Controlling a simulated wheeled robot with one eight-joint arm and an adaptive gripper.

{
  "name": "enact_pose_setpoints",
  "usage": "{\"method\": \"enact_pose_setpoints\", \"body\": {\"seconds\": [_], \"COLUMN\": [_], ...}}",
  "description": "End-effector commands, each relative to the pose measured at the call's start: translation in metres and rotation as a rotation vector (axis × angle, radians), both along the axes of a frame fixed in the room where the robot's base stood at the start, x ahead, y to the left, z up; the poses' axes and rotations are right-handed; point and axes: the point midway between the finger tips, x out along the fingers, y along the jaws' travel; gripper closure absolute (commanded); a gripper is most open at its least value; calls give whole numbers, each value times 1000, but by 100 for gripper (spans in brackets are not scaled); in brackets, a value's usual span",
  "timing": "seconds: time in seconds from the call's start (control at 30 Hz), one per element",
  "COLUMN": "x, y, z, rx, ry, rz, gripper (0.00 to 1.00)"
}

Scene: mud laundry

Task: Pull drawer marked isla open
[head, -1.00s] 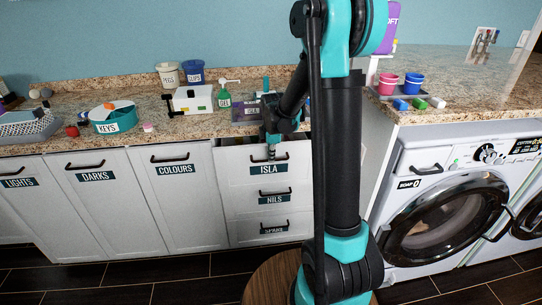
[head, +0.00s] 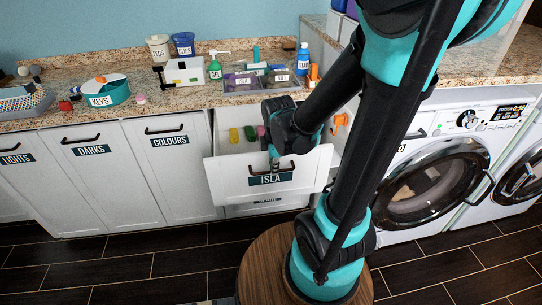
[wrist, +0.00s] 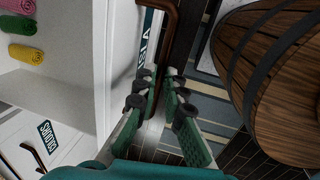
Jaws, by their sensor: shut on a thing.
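The drawer marked ISLA (head: 228,180) stands well out from the white cabinet, and its inside shows. Rolled cloths lie in it: yellow (head: 234,135), green (head: 249,133) and a partly hidden pink one. The drawer's dark handle (head: 286,173) is on its front above the label. My gripper (head: 273,160) is at this handle, reaching down over the drawer front. In the wrist view, the handle (wrist: 160,60) runs down between the fingers of my gripper (wrist: 156,86), which are shut on it. The label is partly cut off there.
The NILS drawer (head: 266,206) below is mostly hidden by the open drawer. Closed COLOURS (head: 170,170) and DARKS fronts stand to the left. A washing machine (head: 432,175) is to the right. A round wooden top (head: 265,265) stands in front, near my arm.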

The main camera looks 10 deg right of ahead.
Motion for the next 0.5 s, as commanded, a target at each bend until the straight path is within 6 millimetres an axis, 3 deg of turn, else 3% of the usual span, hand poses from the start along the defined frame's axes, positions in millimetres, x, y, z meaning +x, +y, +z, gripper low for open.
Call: {"method": "enact_pose_setpoints", "body": {"seconds": [0.2,0.5], "x": [-23,-29], "y": [0,0], "z": [0,0], "rx": [1,1], "ry": [0,0], "rz": [1,0], "gripper": [100,100]}}
